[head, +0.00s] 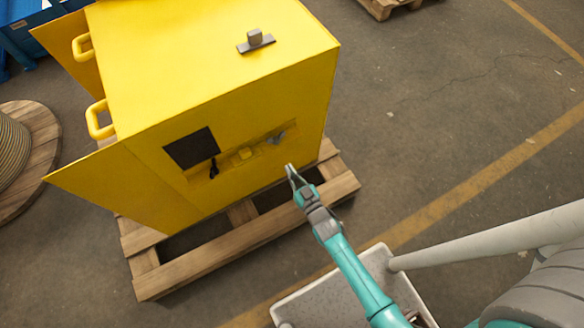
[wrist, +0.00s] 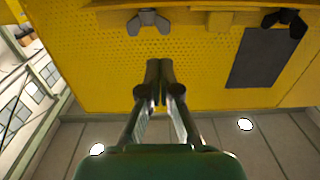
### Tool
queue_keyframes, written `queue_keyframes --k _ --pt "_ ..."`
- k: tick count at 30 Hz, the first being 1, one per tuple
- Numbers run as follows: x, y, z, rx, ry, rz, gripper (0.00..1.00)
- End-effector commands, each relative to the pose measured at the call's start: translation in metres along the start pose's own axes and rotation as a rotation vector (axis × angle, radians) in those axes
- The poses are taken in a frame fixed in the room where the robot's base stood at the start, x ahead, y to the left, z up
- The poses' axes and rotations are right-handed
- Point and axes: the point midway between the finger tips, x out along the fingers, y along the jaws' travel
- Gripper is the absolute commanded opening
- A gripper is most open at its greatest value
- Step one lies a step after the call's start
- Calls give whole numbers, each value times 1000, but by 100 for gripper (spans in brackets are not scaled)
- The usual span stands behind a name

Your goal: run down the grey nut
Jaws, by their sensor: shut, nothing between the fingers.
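The grey nut (head: 277,138) is a wing nut at the right end of a recessed strip in the front of the yellow cabinet (head: 250,105). In the wrist view the grey nut (wrist: 148,22) shows at the top, its wings spread sideways, beyond my fingertips. My gripper (head: 289,170) is just in front of the cabinet, below and a little right of the nut in the head view. In the wrist view my gripper (wrist: 159,68) has its fingers together, empty and apart from the nut. Any stud behind the nut is hidden.
A yellow part (head: 244,153) and a black wing nut (head: 214,169) sit along the same strip, left of the grey nut. A dark panel (head: 191,148) is beside them. The cabinet stands on a wooden pallet (head: 205,269). Open floor lies to the right.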

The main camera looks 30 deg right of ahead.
Motion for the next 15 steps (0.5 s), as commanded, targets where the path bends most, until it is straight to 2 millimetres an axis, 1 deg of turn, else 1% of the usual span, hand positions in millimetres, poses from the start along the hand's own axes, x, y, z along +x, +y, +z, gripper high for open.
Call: queue_keyframes --k 1,6,12,15 --pt "11 0 -1 0 3 -1 0" --pt "43 0 -1 1 2 0 0" --pt "77 0 -1 1 2 0 0" --pt "91 0 -1 0 0 0 0"
